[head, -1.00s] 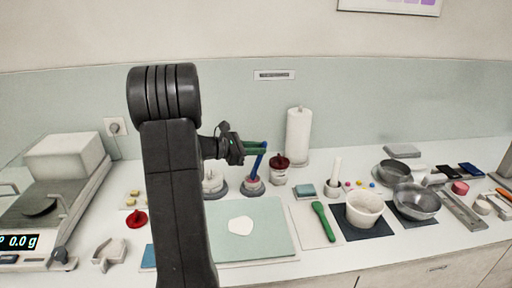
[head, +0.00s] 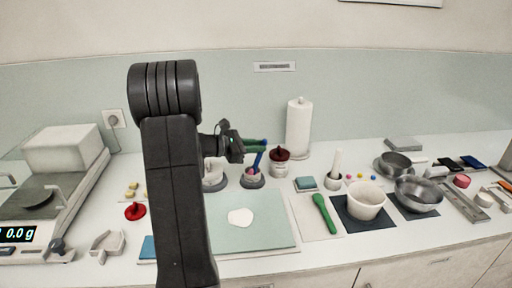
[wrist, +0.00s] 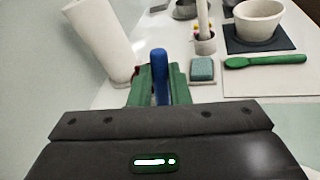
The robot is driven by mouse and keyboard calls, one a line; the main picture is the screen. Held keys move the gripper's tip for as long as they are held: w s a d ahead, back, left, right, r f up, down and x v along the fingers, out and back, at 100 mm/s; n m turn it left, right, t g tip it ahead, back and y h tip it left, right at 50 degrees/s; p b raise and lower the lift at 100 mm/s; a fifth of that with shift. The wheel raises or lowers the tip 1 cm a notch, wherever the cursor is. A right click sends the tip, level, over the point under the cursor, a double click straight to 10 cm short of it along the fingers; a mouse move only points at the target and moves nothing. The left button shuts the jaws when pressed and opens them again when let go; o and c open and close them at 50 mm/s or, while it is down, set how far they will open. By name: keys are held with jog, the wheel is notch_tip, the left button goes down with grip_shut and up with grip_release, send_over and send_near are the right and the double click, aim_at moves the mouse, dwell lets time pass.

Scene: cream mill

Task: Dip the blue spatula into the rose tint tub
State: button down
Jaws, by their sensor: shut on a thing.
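My gripper (head: 256,146) has green fingers and is shut on the blue spatula (head: 259,158). The spatula slants down, its lower end at the mouth of a small tub with pink in it, the rose tint tub (head: 252,182), in a dark grey base. I cannot tell how far the tip is inside. In the wrist view the spatula's blue handle end (wrist: 159,66) stands between the green fingers; the gripper body hides the tub there.
A jar with a dark red lid (head: 279,162) stands close right of the tub, and a pale container (head: 213,176) close left. A paper towel roll (head: 299,128) stands behind. A green board (head: 270,220) with a white patch lies in front; a green spatula (head: 325,213) is farther right.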

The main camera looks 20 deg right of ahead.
notch_tip(320, 180, up, 6)
jog(key=p, duration=0.3)
jog(key=shift+r+p, duration=0.15)
jog(key=shift+p, duration=0.25)
